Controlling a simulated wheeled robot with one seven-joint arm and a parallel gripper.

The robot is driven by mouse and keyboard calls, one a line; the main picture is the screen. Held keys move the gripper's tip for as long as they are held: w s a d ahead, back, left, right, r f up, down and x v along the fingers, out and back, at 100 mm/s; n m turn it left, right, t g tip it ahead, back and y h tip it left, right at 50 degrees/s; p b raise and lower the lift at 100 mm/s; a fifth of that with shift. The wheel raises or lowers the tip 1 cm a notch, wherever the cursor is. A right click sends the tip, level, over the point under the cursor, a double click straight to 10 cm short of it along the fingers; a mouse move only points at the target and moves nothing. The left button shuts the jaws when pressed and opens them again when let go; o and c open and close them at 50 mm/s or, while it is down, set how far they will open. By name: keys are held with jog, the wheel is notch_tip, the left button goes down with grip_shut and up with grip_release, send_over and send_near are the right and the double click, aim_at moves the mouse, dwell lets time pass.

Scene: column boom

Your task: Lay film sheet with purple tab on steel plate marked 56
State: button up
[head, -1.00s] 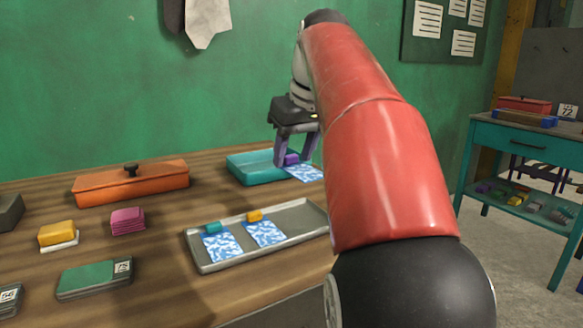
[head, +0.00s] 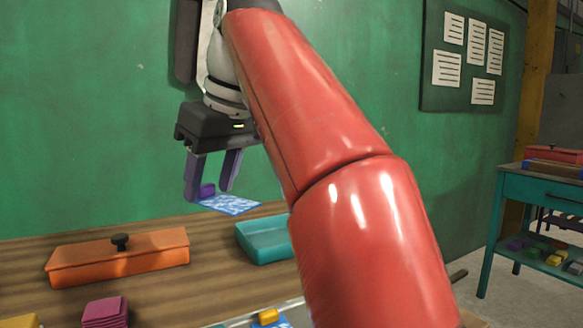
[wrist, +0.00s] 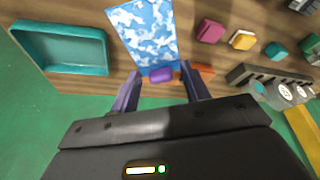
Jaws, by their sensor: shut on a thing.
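My gripper (head: 208,192) is shut on the purple tab (head: 207,190) of a blue-and-white patterned film sheet (head: 234,205). It holds the sheet in the air above the back of the wooden table, between the orange lidded box and the teal tray. In the wrist view the purple tab (wrist: 161,75) sits between the fingertips and the sheet (wrist: 146,32) extends away from them. I cannot make out the plate marked 56 in the current views.
An orange box (head: 150,257) with a black knob and a teal tray (head: 268,258) stand at the table's back. A magenta stack (head: 105,313) lies in front. A metal tray with an orange tab (head: 268,316) is partly hidden by my arm. A teal side table (head: 550,190) stands right.

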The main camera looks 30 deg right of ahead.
jog(key=a+f+n+g+y, duration=0.1)
jog(key=a+f+n, duration=0.15)
jog(key=a, duration=0.75)
jog(key=a+f+n+g+y, duration=0.1)
jog(key=a+n, duration=0.3)
jog(key=a, duration=0.6)
jog(key=s+a+f+n, duration=0.2)
jog(key=s+a, duration=0.2)
jog(key=a, duration=0.3)
jog(key=s+a+f+n+g, duration=0.1)
jog(key=s+a+f+n, duration=0.1)
jog(key=a, duration=0.5)
jog(key=s+a+f+n+g, duration=0.1)
jog(key=s+a+f+n, duration=0.1)
jog(key=s+a, duration=0.3)
jog(key=shift+s+a+f+n, duration=0.15)
jog(key=shift+a+f, duration=0.15)
jog(key=shift+a, duration=0.15)
jog(key=shift+s+a+f+n, duration=0.15)
jog(key=shift+a+f, duration=0.15)
jog(key=shift+a, duration=0.15)
jog(key=shift+f+b, duration=2)
jog(key=shift+f, duration=0.9)
jog(key=shift+f+p, duration=0.1)
jog(key=shift+p, duration=0.2)
